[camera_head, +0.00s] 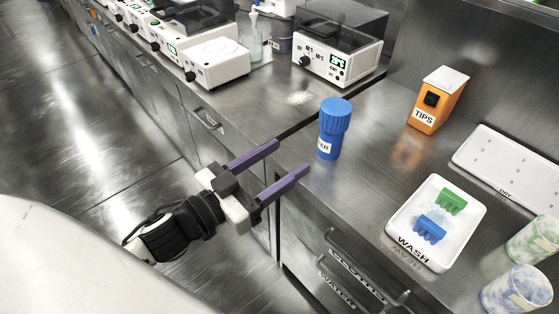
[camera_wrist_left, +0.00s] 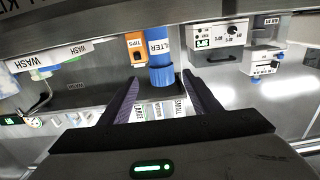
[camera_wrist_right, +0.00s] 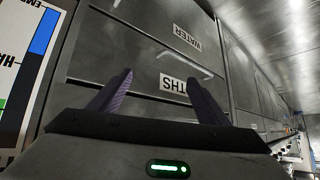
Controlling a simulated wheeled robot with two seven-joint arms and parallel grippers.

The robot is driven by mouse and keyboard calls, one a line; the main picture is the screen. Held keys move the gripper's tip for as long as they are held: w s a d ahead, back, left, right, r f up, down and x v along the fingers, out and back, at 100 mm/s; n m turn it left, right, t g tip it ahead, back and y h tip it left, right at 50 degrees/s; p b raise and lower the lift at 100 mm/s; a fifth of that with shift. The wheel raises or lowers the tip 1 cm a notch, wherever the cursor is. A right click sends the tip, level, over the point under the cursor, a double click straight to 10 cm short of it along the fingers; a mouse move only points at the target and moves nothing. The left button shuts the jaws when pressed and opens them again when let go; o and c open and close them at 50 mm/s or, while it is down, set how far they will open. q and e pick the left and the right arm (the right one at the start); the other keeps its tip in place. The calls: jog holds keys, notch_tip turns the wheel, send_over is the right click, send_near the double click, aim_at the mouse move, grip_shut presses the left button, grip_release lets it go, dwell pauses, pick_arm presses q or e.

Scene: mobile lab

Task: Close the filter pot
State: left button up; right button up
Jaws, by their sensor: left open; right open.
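The blue filter pot (camera_head: 327,147) stands upright on the steel counter, its white label partly readable. A wider blue ribbed lid (camera_head: 336,110) sits on its top; I cannot tell how tightly it is seated. My left gripper (camera_head: 292,155) is open and empty at the counter's front edge, its purple fingers pointing toward the pot without touching it. In the left wrist view, the pot's label (camera_wrist_left: 159,42) and lid (camera_wrist_left: 162,76) show upside down between the fingers. My right gripper (camera_wrist_right: 158,78) is open and empty, facing drawer fronts in the right wrist view; the head view does not show it.
An orange tips box (camera_head: 427,117) stands behind and right of the pot. A white wash tray (camera_head: 402,221) holds a green and a blue piece. Two cups (camera_head: 517,291) stand at the right corner. A white device (camera_head: 338,62) stands behind. Drawer handles (camera_head: 374,268) jut out below.

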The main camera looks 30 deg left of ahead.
pick_arm(q)
jog(key=s+f+n+g+y, duration=0.1)
jog(key=s+f+g+y, duration=0.15)
jog(key=f, duration=0.65)
jog(key=s+f+n+g+y, duration=0.1)
jog(key=s+f+g, duration=0.15)
jog(key=f, duration=0.55)
jog(key=s+d+f+g, duration=0.3)
jog(key=s+d+f, duration=0.2)
jog(key=s+f, duration=0.4)
jog(key=shift+f, duration=0.8)
jog(key=shift+a+r+p, duration=0.1)
jog(key=shift+r+p, duration=0.05)
jog(key=shift+p, duration=0.15)
